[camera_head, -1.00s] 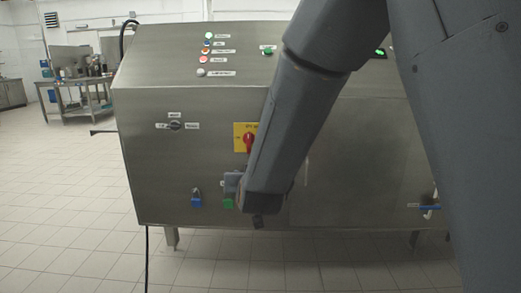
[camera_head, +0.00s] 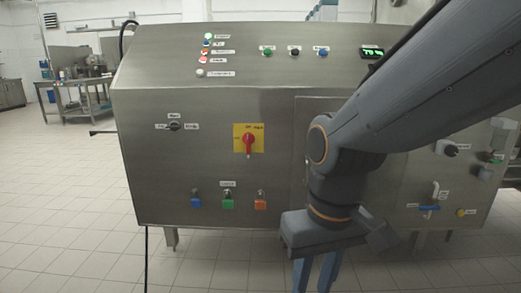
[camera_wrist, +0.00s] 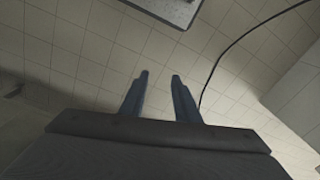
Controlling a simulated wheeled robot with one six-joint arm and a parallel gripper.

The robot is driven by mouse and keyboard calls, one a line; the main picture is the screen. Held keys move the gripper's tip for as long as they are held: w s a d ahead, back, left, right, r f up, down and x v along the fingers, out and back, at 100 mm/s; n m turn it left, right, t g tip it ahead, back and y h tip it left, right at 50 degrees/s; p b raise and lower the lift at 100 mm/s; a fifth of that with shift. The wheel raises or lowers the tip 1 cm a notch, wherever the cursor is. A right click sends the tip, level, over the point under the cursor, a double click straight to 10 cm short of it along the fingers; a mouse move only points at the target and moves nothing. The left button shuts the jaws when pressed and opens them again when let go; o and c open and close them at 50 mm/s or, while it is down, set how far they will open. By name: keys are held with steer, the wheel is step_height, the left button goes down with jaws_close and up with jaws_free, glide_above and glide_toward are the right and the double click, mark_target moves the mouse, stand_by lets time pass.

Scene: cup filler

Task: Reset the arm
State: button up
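My arm (camera_head: 400,90) reaches in from the upper right and bends down in front of the steel cup filler (camera_head: 205,120). My gripper (camera_head: 314,280) hangs at the lower middle of the head view, in front of the machine's lower edge. Its two blue fingers point down and their tips run to the picture's bottom edge. In the wrist view the two fingers (camera_wrist: 160,76) stand apart with nothing between them, over bare floor tiles. The arm hides part of the machine's front right of the middle.
The machine front carries a red rotary switch on a yellow plate (camera_head: 249,139), a black knob (camera_head: 174,127), coloured padlock-like pieces (camera_head: 228,204) and a blue-handled valve (camera_head: 429,208). A lit display (camera_head: 372,53) shows above. Open tiled floor (camera_head: 60,200) lies left. A dark cable (camera_wrist: 235,45) crosses the wrist view.

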steer(key=s+d+r+m+p, duration=0.1)
steer(key=d+r+m+p, duration=0.2)
steer(key=d+r+p, duration=0.7)
steer(key=r+p, duration=0.1)
steer(key=p, duration=0.9)
steer(key=shift+d+r+h, duration=0.3)
steer(key=shift+r+h, duration=0.1)
steer(key=shift+d+m, duration=0.1)
steer(key=shift+m, duration=0.2)
